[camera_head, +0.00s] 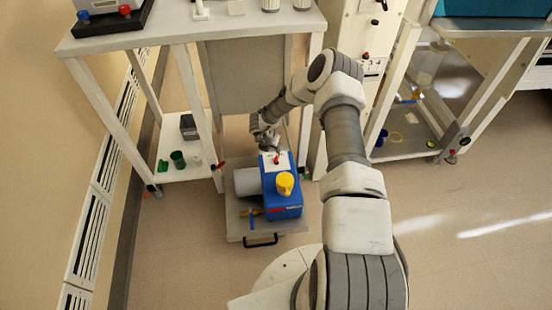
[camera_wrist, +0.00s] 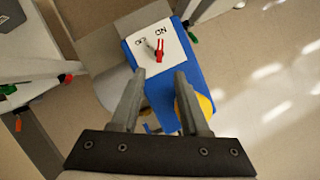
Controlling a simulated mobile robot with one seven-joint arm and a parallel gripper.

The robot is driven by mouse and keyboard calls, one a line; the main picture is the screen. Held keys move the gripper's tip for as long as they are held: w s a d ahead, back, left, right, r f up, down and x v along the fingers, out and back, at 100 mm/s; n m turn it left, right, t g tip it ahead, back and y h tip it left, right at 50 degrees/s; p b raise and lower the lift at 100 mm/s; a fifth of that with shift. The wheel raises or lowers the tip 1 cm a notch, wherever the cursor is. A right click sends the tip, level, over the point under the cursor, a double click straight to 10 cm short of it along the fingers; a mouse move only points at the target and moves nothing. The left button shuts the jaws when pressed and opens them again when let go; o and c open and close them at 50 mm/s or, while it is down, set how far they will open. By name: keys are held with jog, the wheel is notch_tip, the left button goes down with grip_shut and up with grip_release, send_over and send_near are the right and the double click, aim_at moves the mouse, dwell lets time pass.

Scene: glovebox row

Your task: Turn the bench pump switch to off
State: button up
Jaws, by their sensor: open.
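The bench pump (camera_head: 283,200) is a blue box with a grey motor and a yellow cap, on a low cart below my arm. Its white switch plate (camera_wrist: 172,38) carries labels that look like OFF on the left and ON on the right. The red switch (camera_wrist: 158,54) stands on this plate, its red part running up toward the ON label. My gripper (camera_wrist: 159,76) is open and empty, with its fingertips just short of the switch in the wrist view, one to each side. Any contact cannot be told. In the head view my gripper (camera_head: 267,143) hangs behind the pump top.
The cart (camera_head: 240,225) has a black front handle. A white bench (camera_head: 185,30) stands behind, its lower shelf (camera_head: 185,168) holding a green cup. A glovebox stand (camera_head: 400,150) is to the right. Open floor (camera_head: 470,250) lies at the right.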

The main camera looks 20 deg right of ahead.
aim_at(276, 159)
jog(key=b+x, duration=0.3)
jog(key=x, duration=0.8)
jog(key=shift+w, duration=0.1)
grip_shut()
